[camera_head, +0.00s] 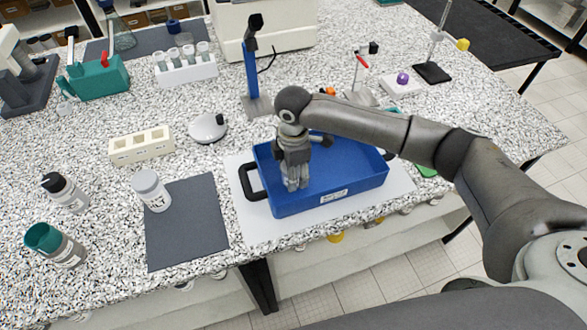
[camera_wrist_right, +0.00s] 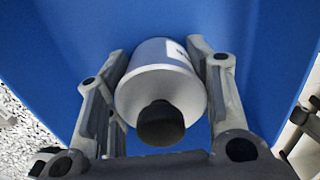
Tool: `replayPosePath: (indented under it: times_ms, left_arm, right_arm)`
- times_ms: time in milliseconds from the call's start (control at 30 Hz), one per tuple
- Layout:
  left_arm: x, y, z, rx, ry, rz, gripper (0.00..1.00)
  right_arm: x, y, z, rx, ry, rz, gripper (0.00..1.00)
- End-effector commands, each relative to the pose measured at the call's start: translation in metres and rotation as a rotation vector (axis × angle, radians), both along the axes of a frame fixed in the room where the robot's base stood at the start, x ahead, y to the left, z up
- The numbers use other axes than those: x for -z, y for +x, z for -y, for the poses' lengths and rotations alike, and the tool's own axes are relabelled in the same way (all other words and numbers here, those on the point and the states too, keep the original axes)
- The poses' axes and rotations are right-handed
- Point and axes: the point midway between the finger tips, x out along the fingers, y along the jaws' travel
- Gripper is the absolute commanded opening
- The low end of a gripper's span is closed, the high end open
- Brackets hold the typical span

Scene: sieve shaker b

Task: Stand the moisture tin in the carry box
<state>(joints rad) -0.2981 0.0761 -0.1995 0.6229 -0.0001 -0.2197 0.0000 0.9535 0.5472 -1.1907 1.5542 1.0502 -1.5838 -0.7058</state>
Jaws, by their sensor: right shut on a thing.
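The blue carry box (camera_head: 340,194) stands on a white sheet on the bench in the head view, with a black handle at its left end. My right gripper (camera_head: 296,184) reaches down into the left part of the box. In the wrist view, the right gripper (camera_wrist_right: 160,105) is shut on a silver-grey cylindrical tin (camera_wrist_right: 158,82) with a black knob and a pale label, which I take for the moisture tin. Its fingers are on both sides of it, over the blue floor. The gripper hides the tin in the head view. I cannot tell whether it touches the floor. My left gripper is not in view.
A dark mat (camera_head: 190,228) with a white-lidded jar (camera_head: 151,190) lies left of the box. A cream block with holes (camera_head: 141,146), a round white dish (camera_head: 208,128) and a blue stand (camera_head: 252,80) are behind. Two bottles stand at the front left.

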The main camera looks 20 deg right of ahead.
Motion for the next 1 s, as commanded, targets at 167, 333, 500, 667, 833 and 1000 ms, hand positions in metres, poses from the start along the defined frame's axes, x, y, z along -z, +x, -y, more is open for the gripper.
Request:
replayPosePath:
  times_ms: [167,333,500,667,833,1000]
  left_arm:
    - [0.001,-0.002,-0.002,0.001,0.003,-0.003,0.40]
    - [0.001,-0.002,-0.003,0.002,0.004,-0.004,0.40]
    - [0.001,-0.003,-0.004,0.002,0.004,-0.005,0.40]
    - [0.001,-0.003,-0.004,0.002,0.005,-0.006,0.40]
    - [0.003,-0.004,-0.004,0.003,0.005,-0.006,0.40]
    - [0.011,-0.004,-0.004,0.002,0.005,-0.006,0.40]
  right_arm:
    - [0.001,0.000,0.000,0.000,0.000,0.000,0.25]
    - [0.003,0.000,0.000,0.001,0.000,0.000,0.59]
    - [0.003,0.000,0.000,0.001,0.000,0.000,0.69]
    - [0.002,0.000,0.000,0.001,0.000,0.000,0.69]
    - [-0.004,0.000,0.000,0.000,0.001,0.002,0.69]
    - [-0.031,0.001,0.000,0.001,0.002,0.005,0.69]
